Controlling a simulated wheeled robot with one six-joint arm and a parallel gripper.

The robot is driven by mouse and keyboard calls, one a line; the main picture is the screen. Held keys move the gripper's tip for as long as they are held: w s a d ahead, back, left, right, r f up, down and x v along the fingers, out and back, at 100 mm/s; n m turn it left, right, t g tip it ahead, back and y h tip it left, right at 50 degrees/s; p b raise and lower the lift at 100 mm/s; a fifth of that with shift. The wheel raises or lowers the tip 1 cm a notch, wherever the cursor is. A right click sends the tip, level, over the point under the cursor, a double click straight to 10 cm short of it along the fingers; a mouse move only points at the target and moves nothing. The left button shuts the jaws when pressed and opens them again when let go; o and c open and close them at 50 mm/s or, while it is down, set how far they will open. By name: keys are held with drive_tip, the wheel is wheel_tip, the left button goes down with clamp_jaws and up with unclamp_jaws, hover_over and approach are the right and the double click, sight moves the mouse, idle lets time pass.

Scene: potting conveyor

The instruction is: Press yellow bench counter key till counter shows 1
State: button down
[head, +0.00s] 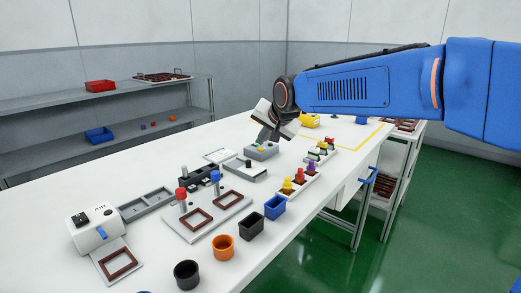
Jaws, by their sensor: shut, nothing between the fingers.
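A small grey box (262,152) stands on the white bench near the middle of the picture, with a small yellow-green patch on top that looks like the key. I take this box as the bench counter; its reading is too small to make out. My gripper (264,142) points down just over the box, its dark fingers shut and empty. Whether the fingertips touch the key I cannot tell. The fingers hide part of the box's top.
A flat grey device (245,170) and a white card (218,155) lie in front of the box. A tray of colored plugs (298,187) stands to the right. Black, orange and blue pots (223,245) line the front edge. A yellow object (309,121) sits behind the gripper.

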drive_tip(key=shift+f, duration=0.65)
idle(0.7)
drive_tip(key=shift+r, duration=0.8)
drive_tip(key=shift+r, duration=2.5)
drive_tip(key=shift+s, duration=0.1)
